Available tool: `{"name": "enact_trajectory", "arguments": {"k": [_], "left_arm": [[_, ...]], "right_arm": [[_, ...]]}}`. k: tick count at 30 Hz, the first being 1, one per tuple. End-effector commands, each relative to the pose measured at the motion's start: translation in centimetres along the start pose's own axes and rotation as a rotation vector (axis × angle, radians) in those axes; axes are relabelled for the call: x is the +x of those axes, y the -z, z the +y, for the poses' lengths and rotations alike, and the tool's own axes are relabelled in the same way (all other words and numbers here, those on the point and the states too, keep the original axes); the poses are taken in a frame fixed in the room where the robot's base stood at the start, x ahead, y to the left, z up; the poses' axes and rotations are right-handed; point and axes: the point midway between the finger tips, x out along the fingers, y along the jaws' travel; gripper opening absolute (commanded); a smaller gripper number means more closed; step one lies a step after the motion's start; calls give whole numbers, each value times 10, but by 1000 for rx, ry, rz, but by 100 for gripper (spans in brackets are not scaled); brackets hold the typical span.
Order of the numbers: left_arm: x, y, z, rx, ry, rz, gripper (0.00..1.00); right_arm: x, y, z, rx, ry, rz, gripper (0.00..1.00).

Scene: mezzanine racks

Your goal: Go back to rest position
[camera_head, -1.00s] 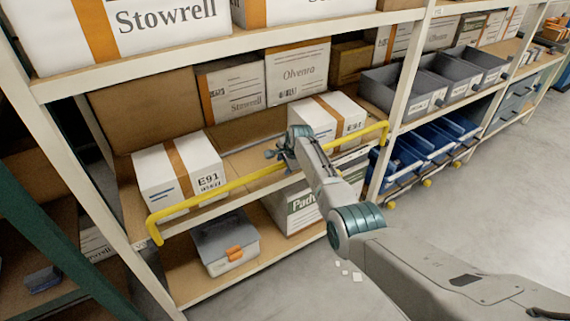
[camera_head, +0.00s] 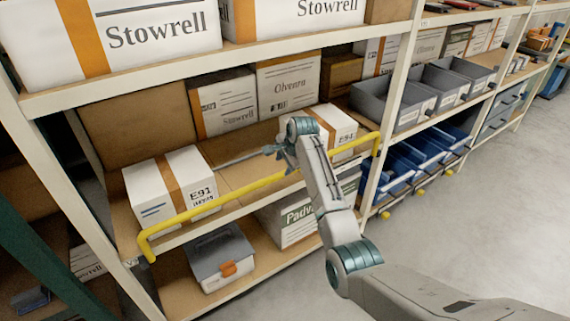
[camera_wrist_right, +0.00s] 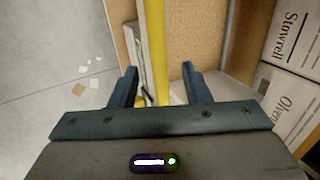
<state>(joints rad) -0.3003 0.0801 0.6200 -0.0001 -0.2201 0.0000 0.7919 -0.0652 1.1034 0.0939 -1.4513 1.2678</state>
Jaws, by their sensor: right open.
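My right gripper (camera_head: 277,151) is open at the middle shelf, above the yellow bar and between two white boxes. In the right wrist view, my right gripper (camera_wrist_right: 158,72) has its two dark fingers spread with nothing held. The yellow bar (camera_wrist_right: 153,40) runs between the fingers in that picture; I cannot tell whether they touch it. In the head view the yellow bar (camera_head: 215,208) runs along the shelf front. My left gripper is not in view.
White E91 boxes stand left (camera_head: 150,195) and right (camera_head: 338,120) on the middle shelf. A grey toolbox (camera_head: 215,255) sits below. Grey bins (camera_head: 405,105) and blue bins (camera_head: 400,170) stand to the right. Open floor (camera_head: 460,220) lies in front of the rack.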

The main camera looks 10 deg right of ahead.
Motion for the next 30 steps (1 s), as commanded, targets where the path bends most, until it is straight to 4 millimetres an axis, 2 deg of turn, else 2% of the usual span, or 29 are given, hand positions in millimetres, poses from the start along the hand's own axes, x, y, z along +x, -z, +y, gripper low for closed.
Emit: {"name": "enact_trajectory", "arguments": {"k": [15,19,23,26,30], "left_arm": [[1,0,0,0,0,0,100],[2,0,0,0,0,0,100],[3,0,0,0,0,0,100],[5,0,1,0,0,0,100],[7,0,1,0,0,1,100]], "right_arm": [[-6,0,0,0,0,0,43],[5,0,10,-10,-9,0,43],[48,2,50,-65,-36,4,43],[97,2,104,-140,-68,8,43],[160,0,191,-263,-113,15,43]]}}
